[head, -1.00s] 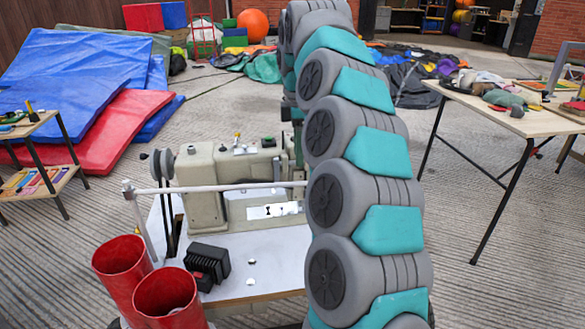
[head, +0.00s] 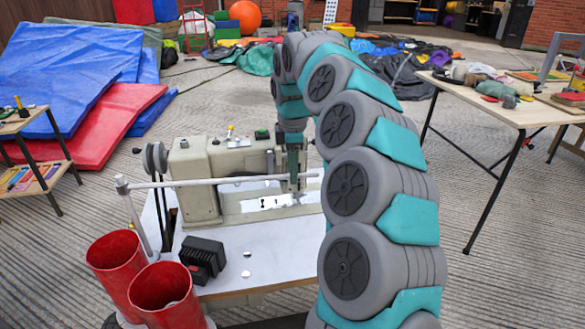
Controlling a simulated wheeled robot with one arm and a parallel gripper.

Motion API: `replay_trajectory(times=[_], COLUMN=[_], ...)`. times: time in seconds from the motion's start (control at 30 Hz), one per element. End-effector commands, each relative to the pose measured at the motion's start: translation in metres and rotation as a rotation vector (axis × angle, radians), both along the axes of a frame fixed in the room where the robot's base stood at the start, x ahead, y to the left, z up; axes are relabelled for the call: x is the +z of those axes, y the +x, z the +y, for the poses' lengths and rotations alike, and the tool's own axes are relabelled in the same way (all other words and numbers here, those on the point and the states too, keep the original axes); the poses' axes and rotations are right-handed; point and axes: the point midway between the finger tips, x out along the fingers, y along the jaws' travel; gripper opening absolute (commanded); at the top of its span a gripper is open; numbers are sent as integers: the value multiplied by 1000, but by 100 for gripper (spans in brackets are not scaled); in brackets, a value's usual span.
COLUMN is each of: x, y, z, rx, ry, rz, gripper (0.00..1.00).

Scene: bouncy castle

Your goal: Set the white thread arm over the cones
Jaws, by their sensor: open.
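The white thread arm (head: 225,182) is a thin rod that runs level across the front of the sewing machine (head: 225,165). Its left end joins an upright post, and its right end reaches close to my arm. Two red, open-topped cylinders, which I take for the cones (head: 112,262), stand at the front left, below the rod's left end. My gripper (head: 294,188) points down at the rod's right part, beside the machine's needle end. It is open. It is small in view, and I cannot tell whether the rod lies between its fingers.
The white machine table (head: 240,265) carries a black ribbed block (head: 203,258) near the cones. A wooden table (head: 500,105) with clutter stands at right. A small shelf table (head: 35,125) and blue and red mats (head: 110,125) are at left.

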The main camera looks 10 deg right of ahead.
Motion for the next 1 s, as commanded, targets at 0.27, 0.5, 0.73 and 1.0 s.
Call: replay_trajectory(times=[0.27, 0.5, 0.73, 1.0], x=[0, 0, 1, 1], y=[0, 0, 0, 0], z=[0, 0, 0, 0], rx=[0, 0, -1, -1], ry=[0, 0, 0, 0], rz=[0, 0, 0, 0], gripper=[30, 3, 0, 0])
